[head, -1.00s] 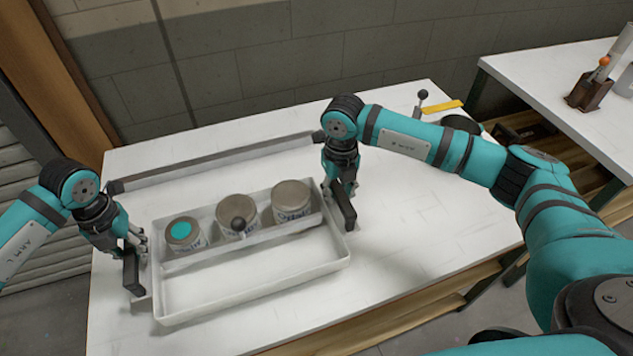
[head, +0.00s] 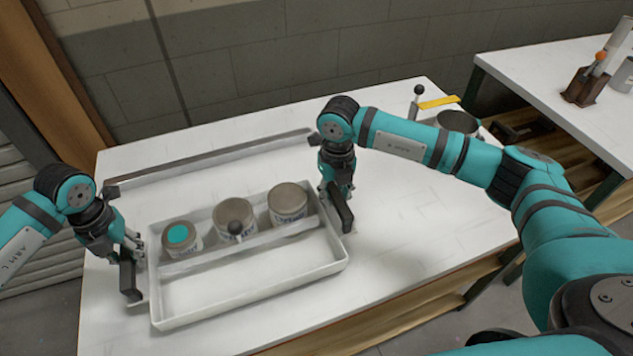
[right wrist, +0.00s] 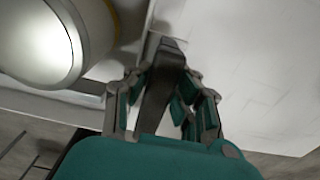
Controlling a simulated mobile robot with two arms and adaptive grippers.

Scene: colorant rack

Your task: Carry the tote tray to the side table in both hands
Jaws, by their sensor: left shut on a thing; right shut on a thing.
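The white tote tray (head: 250,290) is in the middle of the head view, over the white table. It holds three round cans: one with a teal lid spot (head: 182,237), a middle one (head: 232,213) and a right one (head: 288,203). My left gripper (head: 131,277) is shut on the tray's left end. My right gripper (head: 343,207) is shut on its right end; its fingers (right wrist: 165,75) show in the right wrist view beside a can (right wrist: 40,40). I cannot tell whether the tray's underside touches the table.
A long grey bar (head: 210,160) lies behind the tray. A dark cup (head: 458,122), a yellow strip (head: 438,102) and a knobbed post (head: 416,100) are at the back right. A second white table (head: 540,75) stands at the right, with a brown holder (head: 585,90).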

